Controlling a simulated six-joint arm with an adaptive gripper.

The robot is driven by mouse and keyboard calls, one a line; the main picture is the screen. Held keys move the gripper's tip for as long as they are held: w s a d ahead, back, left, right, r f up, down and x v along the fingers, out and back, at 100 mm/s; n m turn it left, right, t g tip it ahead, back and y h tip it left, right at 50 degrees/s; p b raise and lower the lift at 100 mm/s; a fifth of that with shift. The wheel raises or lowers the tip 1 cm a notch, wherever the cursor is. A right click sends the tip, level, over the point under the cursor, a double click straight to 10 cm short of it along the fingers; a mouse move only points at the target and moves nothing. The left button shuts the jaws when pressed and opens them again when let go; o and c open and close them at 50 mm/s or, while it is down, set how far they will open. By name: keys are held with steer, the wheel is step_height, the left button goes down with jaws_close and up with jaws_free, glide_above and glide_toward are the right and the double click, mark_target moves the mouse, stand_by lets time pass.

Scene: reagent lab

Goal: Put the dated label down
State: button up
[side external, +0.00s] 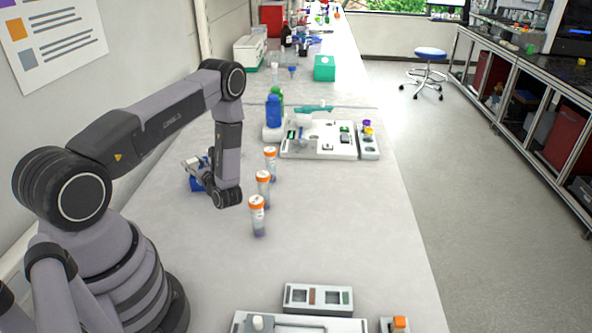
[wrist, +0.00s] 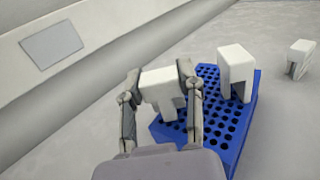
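In the wrist view my gripper (wrist: 160,88) has its two fingers on either side of a white block-like label piece (wrist: 160,80), and they appear to press on it. The piece is over the far-left part of a blue rack (wrist: 240,135) with rows of round holes. I cannot tell whether it touches the rack. No date can be read on it. A second white piece (wrist: 236,68) stands upright on the rack, to the right. A third (wrist: 299,56) stands on the bench beyond. In the side view my arm partly hides the blue rack (side external: 197,186).
Several orange-capped tubes (side external: 257,203) stand in a line right of my gripper in the side view. Blue and green bottles (side external: 273,112) and a white tray station (side external: 318,150) are behind them. The wall is close on the left.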

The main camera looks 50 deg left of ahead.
steer(key=o, duration=0.4)
steer(key=shift+r, duration=0.15)
